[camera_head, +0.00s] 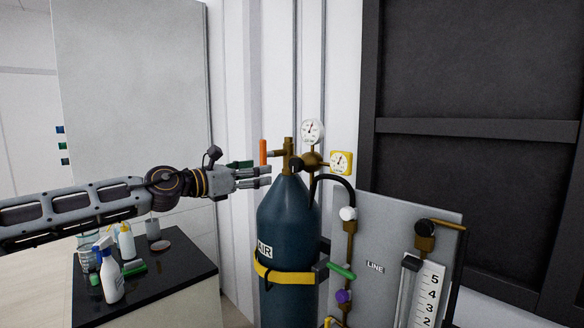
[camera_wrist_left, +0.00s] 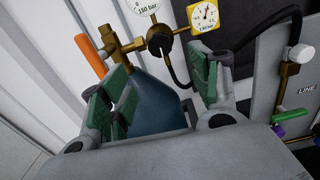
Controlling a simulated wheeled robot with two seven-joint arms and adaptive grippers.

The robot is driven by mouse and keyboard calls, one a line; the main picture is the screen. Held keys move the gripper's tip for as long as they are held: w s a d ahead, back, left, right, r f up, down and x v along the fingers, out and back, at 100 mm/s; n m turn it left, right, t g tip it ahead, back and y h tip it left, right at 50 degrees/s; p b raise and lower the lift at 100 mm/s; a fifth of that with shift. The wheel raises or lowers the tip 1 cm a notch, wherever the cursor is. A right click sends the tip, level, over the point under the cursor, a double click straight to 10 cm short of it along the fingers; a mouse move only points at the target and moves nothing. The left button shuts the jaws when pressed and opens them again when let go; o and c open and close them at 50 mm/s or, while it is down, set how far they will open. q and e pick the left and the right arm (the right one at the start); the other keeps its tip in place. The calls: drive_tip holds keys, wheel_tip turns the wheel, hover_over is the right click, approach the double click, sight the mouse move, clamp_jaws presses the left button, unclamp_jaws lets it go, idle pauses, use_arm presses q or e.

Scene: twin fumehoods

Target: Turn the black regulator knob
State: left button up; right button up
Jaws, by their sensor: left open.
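The black regulator knob (camera_head: 297,164) sits on the brass regulator (camera_head: 313,161) at the top of the dark blue AIR cylinder (camera_head: 288,225). It also shows as a dark round knob (camera_wrist_left: 160,39) in the left wrist view, beyond the fingertips. My left gripper (camera_head: 268,175) comes in from the left, just left of the cylinder's neck, a little short of the knob. In the left wrist view its green-padded fingers (camera_wrist_left: 160,85) are apart with nothing between them; the cylinder's shoulder lies behind. My right gripper is not in view.
An orange handle (camera_head: 263,152) stands left of the brass valve. A white gauge (camera_head: 312,131) and a yellow gauge (camera_head: 341,163) flank the regulator. A grey LINE panel (camera_head: 385,235) with knobs and a flow meter is at right. Bottles (camera_head: 112,278) stand on a black counter at lower left.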

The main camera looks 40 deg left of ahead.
use_arm(q)
drive_tip(key=p, duration=0.2)
approach(293, 166)
drive_tip(key=shift+w, duration=0.6)
drive_tip(key=shift+w+d+r+p, duration=0.1)
drive_tip(key=shift+w+p, duration=0.35)
drive_tip(key=shift+w, duration=0.3)
drive_tip(key=shift+w+d+p, duration=0.15)
drive_tip(key=shift+w+p, duration=0.3)
drive_tip(key=shift+w, duration=0.3)
drive_tip(key=shift+w+d+p, duration=0.1)
drive_tip(key=shift+w+p, duration=0.7)
drive_tip(key=shift+w, duration=0.65)
drive_tip(key=shift+w+p, duration=0.45)
drive_tip(key=shift+w, duration=0.35)
drive_tip(key=shift+w+d, duration=0.1)
drive_tip(key=shift+w, duration=0.35)
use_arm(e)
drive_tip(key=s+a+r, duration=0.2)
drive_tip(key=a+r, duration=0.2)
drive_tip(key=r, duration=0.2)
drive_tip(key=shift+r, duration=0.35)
